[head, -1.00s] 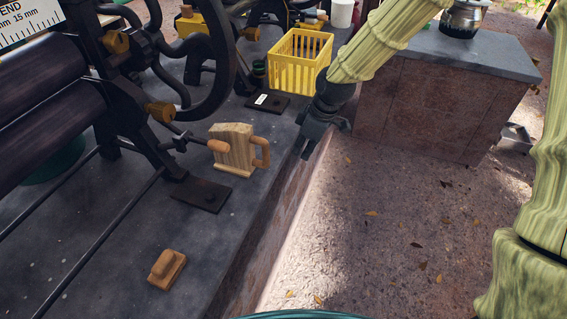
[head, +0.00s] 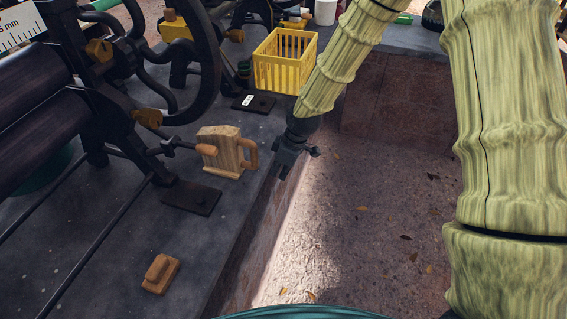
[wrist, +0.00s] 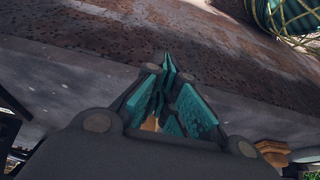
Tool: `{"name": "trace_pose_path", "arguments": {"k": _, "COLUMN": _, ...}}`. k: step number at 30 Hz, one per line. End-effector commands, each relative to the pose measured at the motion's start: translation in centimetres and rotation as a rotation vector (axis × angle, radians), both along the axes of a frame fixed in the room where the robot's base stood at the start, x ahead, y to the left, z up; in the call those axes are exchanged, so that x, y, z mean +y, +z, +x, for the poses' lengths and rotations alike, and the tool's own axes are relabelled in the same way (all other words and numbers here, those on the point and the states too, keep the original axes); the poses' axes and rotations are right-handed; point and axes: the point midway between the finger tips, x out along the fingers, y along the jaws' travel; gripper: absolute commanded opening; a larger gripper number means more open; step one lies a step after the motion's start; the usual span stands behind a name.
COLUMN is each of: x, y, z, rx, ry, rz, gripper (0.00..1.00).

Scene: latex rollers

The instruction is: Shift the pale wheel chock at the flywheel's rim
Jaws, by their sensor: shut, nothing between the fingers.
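A pale wooden block with a loop handle (head: 220,151), which looks like the chock, stands upright on the dark bench top, right of and below the dark flywheel (head: 208,75). A crank's wooden grip (head: 206,149) overlaps its left side in the picture. My gripper (head: 285,172) is shut and empty, pointing down at the bench's right edge, to the right of the block and apart from it. The wrist view shows its teal fingers (wrist: 170,98) close together. A small tan patch shows between them there; I cannot tell what it is.
A smaller wooden block (head: 160,273) lies on the near bench top (head: 110,260). A yellow basket (head: 284,75) stands farther back. Dark rollers (head: 40,110) and rods fill the left. Beyond the bench edge is open, leaf-strewn ground (head: 370,240).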

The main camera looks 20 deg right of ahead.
Motion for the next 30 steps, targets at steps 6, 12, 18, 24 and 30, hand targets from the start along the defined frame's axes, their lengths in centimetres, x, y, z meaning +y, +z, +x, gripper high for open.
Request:
{"name": "trace_pose_path", "arguments": {"k": 6, "x": 2.3, "y": 0.4, "z": 1.6, "rx": -0.003, "ry": 0.001, "rz": -0.001, "gripper": 0.0}}
{"name": "trace_pose_path", "arguments": {"k": 12, "x": 3.0, "y": 0.3, "z": 2.1, "rx": -0.003, "ry": 0.001, "rz": 0.0, "gripper": 0.0}}
{"name": "trace_pose_path", "arguments": {"k": 18, "x": 3.1, "y": 0.3, "z": 2.1, "rx": -0.003, "ry": 0.001, "rz": 0.0, "gripper": 0.0}}
{"name": "trace_pose_path", "arguments": {"k": 24, "x": 3.4, "y": 0.3, "z": 2.3, "rx": -0.003, "ry": 0.002, "rz": 0.0, "gripper": 0.0}}
{"name": "trace_pose_path", "arguments": {"k": 30, "x": 6.1, "y": 0.2, "z": 4.2, "rx": -0.005, "ry": 0.004, "rz": -0.001, "gripper": 0.0}}
